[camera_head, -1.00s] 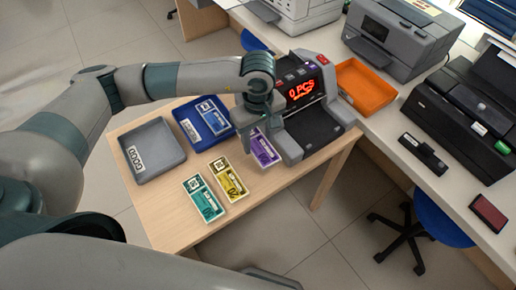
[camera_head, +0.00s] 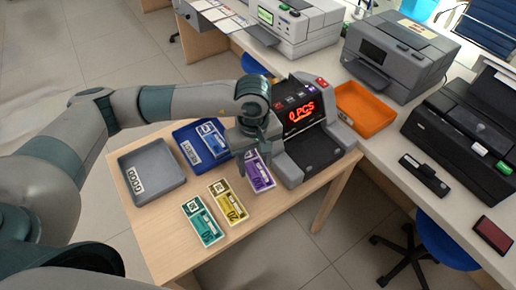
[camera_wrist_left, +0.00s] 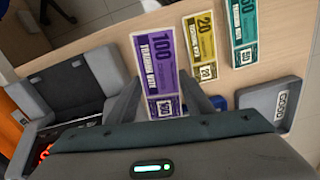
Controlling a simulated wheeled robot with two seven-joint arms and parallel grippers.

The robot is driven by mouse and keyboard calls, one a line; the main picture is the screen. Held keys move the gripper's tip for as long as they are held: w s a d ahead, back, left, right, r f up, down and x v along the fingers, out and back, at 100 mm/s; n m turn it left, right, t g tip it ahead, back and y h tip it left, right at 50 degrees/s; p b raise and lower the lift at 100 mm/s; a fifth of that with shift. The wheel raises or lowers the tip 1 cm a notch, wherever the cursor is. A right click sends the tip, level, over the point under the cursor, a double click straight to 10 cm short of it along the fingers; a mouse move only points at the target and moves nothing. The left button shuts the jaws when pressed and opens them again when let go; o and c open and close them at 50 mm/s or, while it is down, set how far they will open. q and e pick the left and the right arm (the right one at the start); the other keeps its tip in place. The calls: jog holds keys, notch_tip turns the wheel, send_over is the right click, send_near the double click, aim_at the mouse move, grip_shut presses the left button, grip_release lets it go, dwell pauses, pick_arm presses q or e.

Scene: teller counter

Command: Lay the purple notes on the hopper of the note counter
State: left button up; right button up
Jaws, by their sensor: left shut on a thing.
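The purple notes (camera_head: 261,175) lie at the near left side of the note counter (camera_head: 338,137), apart from its dark plate (camera_head: 316,152). In the left wrist view the purple notes (camera_wrist_left: 160,62) run lengthwise between my fingers and stick out beyond them. My left gripper (camera_head: 253,162) is over their far end and shut on them; the wrist view shows a finger along each long side of the notes (camera_wrist_left: 163,97). I cannot tell whether they are raised off the table. The counter's display reads 0 PCS. My right gripper is not in view.
Yellow notes (camera_head: 228,202) and green notes (camera_head: 202,221) lie on the wooden table left of the purple ones. A blue tray (camera_head: 186,133) with blue notes and a grey tray (camera_head: 151,191) stand behind. An orange tray (camera_head: 366,108) is right of the counter.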

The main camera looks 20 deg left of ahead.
pick_arm(q)
jog(key=s+a+f+m, duration=0.1)
jog(key=s+m, duration=0.1)
jog(key=s+a+f+m, duration=0.1)
jog(key=s+a+m, duration=0.1)
jog(key=m, duration=0.1)
jog(key=s+a+f+m, duration=0.1)
jog(key=s+f+m, duration=0.1)
jog(key=s, duration=0.1)
jog(key=shift+a+m, duration=0.25)
jog(key=shift+m, duration=0.05)
jog(key=shift+s+a+f+m, duration=0.2)
jog(key=shift+s+f+m, duration=0.05)
jog(key=shift+s+m, duration=0.25)
jog(key=shift+a, duration=0.1)
